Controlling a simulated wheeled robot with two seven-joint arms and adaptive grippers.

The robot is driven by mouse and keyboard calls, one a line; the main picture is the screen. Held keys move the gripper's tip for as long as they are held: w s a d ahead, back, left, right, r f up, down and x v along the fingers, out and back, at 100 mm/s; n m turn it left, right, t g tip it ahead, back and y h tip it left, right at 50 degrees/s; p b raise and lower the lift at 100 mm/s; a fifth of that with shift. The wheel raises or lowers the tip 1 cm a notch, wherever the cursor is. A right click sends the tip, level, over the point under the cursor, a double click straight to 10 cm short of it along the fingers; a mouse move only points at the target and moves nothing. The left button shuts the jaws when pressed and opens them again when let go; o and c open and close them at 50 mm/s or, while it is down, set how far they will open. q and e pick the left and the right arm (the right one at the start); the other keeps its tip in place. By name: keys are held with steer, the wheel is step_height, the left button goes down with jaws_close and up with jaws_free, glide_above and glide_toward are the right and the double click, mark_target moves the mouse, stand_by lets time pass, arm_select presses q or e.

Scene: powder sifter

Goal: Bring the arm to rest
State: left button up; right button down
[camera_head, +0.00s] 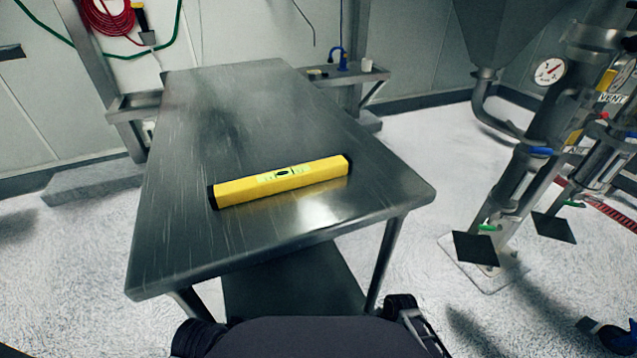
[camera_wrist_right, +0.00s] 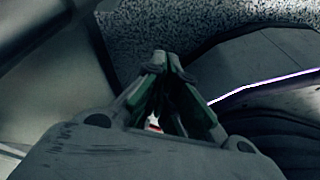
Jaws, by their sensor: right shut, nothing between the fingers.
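In the right wrist view my right gripper (camera_wrist_right: 166,68) is shut, its fingertips meeting with no object held between them. It points over a grey speckled floor, with dark rounded surfaces to its right. My left gripper is not in view. Dark parts of my own body show at the bottom edge of the head view.
A steel pipe stand (camera_head: 520,170) with a pressure gauge (camera_head: 549,71) and valves stands at the right. A small side bench (camera_head: 345,74) with a blue tap (camera_head: 339,58) is at the back. A red hose (camera_head: 108,18) hangs at the back left. The tabletop around the level is clear.

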arm_select(q)
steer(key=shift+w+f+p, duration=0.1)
steer(key=shift+p, duration=0.25)
arm_select(e)
steer(key=s+r+m+t, duration=0.2)
steer(key=s+r+m, duration=0.2)
steer(key=r+m, duration=0.4)
steer(key=s+a+r+m+t, duration=0.1)
steer(key=s+r+m+t, duration=0.1)
steer(key=r+m, duration=0.6)
step_height(320, 180, up, 8)
steer(key=shift+s+a+f+t+h, duration=0.1)
steer(key=shift+s+a+t+h, duration=0.2)
steer(key=shift+s, duration=0.6)
arm_select(q)
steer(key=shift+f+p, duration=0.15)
steer(key=shift+p, duration=0.15)
arm_select(e)
steer(key=shift+w+d+f, duration=0.1)
steer(key=shift+f, duration=0.05)
